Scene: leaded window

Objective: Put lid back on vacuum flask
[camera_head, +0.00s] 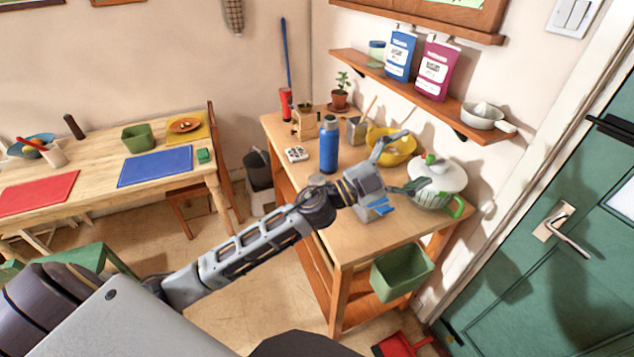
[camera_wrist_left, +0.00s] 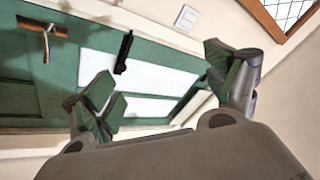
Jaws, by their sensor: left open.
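The vacuum flask is the upright blue bottle (camera_head: 329,150) with a grey top, on the wooden side table (camera_head: 342,241). Whether that grey top is a lid or the bare neck is too small to tell, and I cannot pick out a separate lid. My left gripper (camera_head: 408,160) is open over the right part of the table, to the right of the flask, between the yellow bowl and the white-lidded pot. In the left wrist view its two fingers (camera_wrist_left: 160,85) are spread with nothing between them. My right gripper is not in view.
A yellow bowl (camera_head: 394,145) and a pot with a white lid (camera_head: 437,176) stand at the wall side. A green bin (camera_head: 401,270) is at the table's near end. A green door (camera_head: 575,270) is right.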

